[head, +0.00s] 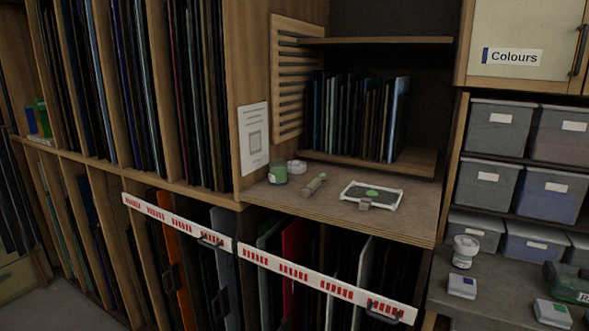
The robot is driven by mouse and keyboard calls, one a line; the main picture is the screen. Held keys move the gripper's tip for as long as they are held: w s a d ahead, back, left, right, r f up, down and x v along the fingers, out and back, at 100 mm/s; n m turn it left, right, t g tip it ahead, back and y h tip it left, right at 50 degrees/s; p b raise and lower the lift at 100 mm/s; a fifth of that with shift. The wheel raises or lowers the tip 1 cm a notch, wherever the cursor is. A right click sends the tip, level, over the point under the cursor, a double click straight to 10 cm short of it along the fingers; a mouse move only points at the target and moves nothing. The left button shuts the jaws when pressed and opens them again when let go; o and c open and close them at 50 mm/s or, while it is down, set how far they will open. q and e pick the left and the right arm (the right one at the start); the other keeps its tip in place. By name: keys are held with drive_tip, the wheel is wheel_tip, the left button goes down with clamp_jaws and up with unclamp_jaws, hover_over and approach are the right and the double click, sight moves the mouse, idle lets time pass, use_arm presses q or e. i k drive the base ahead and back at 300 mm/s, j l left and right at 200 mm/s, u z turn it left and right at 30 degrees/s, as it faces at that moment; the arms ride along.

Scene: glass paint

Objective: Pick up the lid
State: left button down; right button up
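A small round white thing (297,167), which looks like the lid, lies on the wooden worktop in the head view. It sits just behind and to the right of a small jar (279,174) with green contents and a pale label. The jar looks open at the top, though it is too small to be sure. Neither of my grippers shows in this view.
A short roller-like tool (313,186) and a white-framed tray with green paint (371,195) lie on the worktop (405,222). Glass sheets (355,115) stand on the shelf behind. Red-and-white barrier bars (320,283) cross the racks below. Grey bins (497,127) stand at right.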

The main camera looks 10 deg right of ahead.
sight(293, 167)
drive_tip(key=i+j, duration=0.2)
drive_tip(key=i, duration=0.35)
drive_tip(key=i+j+u, duration=0.1)
drive_tip(key=i+j, duration=0.15)
drive_tip(key=i, duration=0.25)
drive_tip(key=i+j, duration=0.15)
drive_tip(key=i, duration=0.4)
